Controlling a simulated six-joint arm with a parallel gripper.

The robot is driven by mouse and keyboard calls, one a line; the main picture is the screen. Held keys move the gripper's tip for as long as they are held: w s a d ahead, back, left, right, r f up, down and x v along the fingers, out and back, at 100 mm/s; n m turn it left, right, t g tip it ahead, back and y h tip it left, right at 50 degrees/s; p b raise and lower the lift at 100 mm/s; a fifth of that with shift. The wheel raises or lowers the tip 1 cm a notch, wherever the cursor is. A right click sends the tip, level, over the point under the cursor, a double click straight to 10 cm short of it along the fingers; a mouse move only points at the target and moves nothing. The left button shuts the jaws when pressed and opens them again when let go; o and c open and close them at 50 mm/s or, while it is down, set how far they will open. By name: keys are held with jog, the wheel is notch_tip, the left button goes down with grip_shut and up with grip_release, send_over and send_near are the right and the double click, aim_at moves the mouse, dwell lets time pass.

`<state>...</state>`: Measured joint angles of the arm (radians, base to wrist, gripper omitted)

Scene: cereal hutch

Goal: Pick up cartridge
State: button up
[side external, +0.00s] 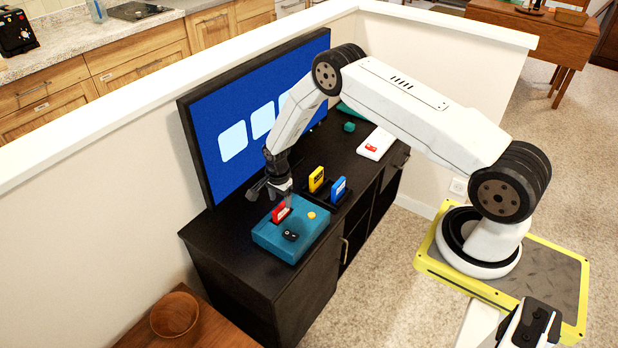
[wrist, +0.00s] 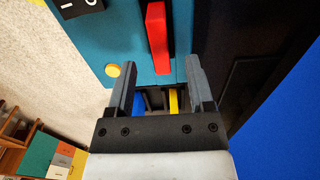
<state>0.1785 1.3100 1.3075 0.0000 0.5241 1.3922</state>
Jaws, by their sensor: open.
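A red cartridge (side external: 281,213) stands upright in the top of the teal console (side external: 268,238); its lower end is hidden. It also shows as a red bar in the wrist view (wrist: 157,42). My gripper (side external: 279,192) is just above the console, close to the red cartridge. In the wrist view my gripper (wrist: 162,66) has its fingers spread, with the red cartridge in line with the gap and nothing held. A yellow cartridge (side external: 316,179) and a blue cartridge (side external: 338,189) stand in a black holder (side external: 324,199) beside the console.
A large screen (side external: 228,128) stands close behind my gripper. The black cabinet (side external: 235,258) carries everything. A white box with a red label (side external: 376,143) and a small green item (side external: 349,127) lie farther along. A wooden bowl (side external: 174,314) is at the lower left.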

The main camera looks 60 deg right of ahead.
aim_at(281, 206)
jog(key=shift+f, duration=1.6)
jog(key=shift+c, duration=0.2)
grip_shut()
